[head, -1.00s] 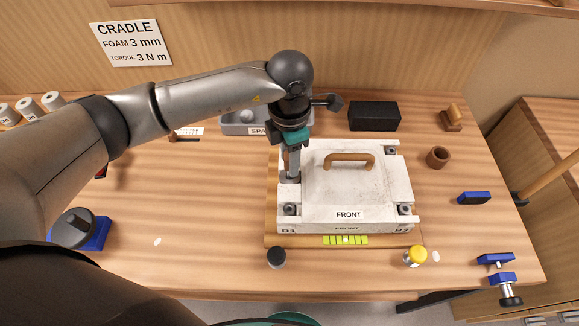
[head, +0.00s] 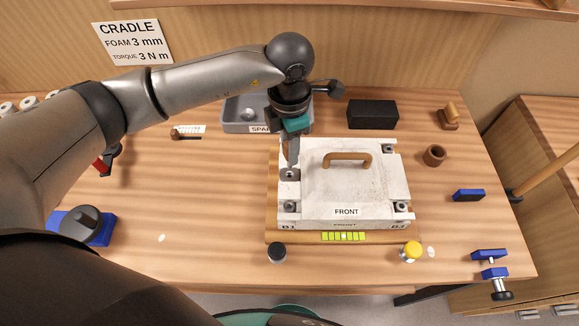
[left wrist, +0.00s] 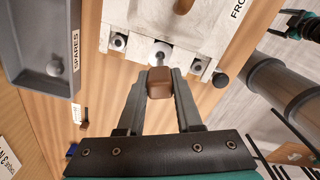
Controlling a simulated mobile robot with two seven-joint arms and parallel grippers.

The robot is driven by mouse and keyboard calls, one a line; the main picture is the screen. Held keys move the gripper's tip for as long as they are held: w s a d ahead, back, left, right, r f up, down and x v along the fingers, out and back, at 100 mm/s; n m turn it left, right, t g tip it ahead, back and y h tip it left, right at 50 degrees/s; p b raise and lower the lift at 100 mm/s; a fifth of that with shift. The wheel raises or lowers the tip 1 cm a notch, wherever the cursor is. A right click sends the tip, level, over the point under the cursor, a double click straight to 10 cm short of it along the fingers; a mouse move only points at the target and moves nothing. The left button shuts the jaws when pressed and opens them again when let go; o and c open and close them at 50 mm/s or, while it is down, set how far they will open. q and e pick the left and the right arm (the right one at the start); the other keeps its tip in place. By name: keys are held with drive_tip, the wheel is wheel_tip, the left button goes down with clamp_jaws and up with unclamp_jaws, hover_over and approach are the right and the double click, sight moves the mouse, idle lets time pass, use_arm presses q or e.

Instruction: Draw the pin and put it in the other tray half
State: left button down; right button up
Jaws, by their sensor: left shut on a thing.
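My left gripper (head: 291,163) is above the back left part of the white plaster jacket (head: 315,185). In the left wrist view its fingers (left wrist: 160,90) are shut on a brown block-shaped piece (left wrist: 159,83), which looks like the head of the pin. A pale round spot with a grey centre lies just beyond it on the jacket's edge; whether a shaft still sits there I cannot tell. The head view hides the held piece. The grey spares tray (head: 236,127) stands behind, left of the jacket, with a round grey piece (left wrist: 55,68) in it. A dark shape (left wrist: 300,22) may be my right gripper.
The jacket has a brown handle (head: 347,160) and corner bolts, and rests on a wooden base. A black knob (head: 277,252) and a yellow-topped one (head: 411,251) stand in front.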

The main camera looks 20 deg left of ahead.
use_arm(q)
drive_tip(key=shift+r+p, duration=1.65)
drive_tip(key=shift+r, duration=0.9)
drive_tip(key=shift+f, duration=0.1)
